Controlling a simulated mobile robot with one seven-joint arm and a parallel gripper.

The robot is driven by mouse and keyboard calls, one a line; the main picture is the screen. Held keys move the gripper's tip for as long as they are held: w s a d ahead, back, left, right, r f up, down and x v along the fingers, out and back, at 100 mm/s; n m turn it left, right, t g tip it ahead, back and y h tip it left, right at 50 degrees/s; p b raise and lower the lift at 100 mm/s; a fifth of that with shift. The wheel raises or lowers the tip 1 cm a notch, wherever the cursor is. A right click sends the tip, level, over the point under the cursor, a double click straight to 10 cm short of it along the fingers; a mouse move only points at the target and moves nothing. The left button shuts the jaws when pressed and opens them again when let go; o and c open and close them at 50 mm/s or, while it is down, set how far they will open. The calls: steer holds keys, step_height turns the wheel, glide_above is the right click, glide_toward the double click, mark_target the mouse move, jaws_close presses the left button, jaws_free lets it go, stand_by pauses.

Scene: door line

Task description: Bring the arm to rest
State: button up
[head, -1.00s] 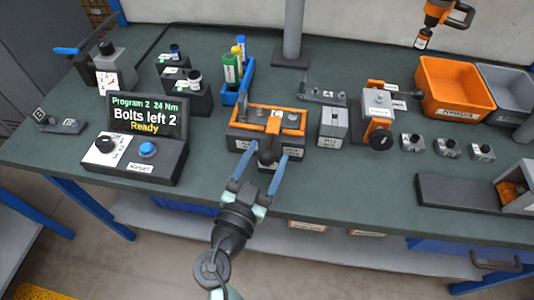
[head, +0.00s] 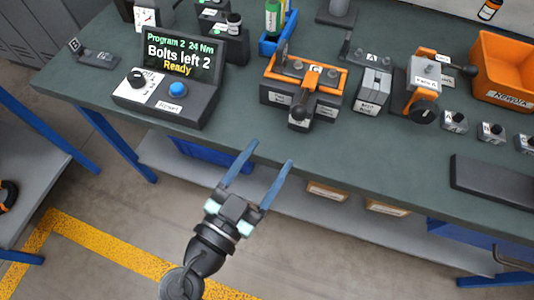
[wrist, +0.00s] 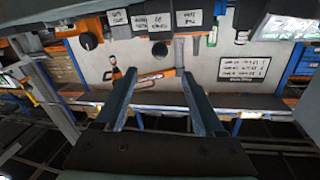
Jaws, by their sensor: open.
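My gripper (head: 265,155) is open with nothing between its two blue fingers. In the head view it is in front of the workbench (head: 330,160), with its fingertips near the bench's front edge. It is apart from the orange and grey clamp fixture (head: 305,82), which stands on the bench behind it with a black-knobbed handle (head: 299,114) toward the front.
A control box (head: 165,95) reads "Bolts left 2, Ready". Grey blocks and an orange bin (head: 503,70) stand to the right. A lower shelf (head: 290,192) runs below the bench. The floor at the front left is open, with a yellow line (head: 100,247).

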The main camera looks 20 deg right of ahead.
steer(key=w+a+r+n+t+y, duration=0.15)
steer(key=w+r, duration=0.25)
steer(key=r, duration=0.4)
steer(key=w+r+n+t+y, duration=0.15)
steer(key=w+r, duration=0.25)
steer(key=r, duration=0.4)
steer(key=w+a+r+n+t+y, duration=0.1)
steer(key=w+r+t+y, duration=0.25)
steer(key=r, duration=0.45)
steer(key=s+a+r+n+t+y, duration=0.25)
steer(key=s+r+n+t, duration=0.2)
steer(key=r, duration=0.85)
steer(key=s+a+r+n+t+y, duration=0.1)
steer(key=s+r+n+t+y, duration=0.4)
steer(key=r, duration=0.8)
step_height(320, 180, up, 14)
steer(key=m+g+h+p, duration=0.1)
steer(key=m+p, duration=0.1)
steer(key=p, duration=1.3)
steer(key=shift+a, duration=0.2)
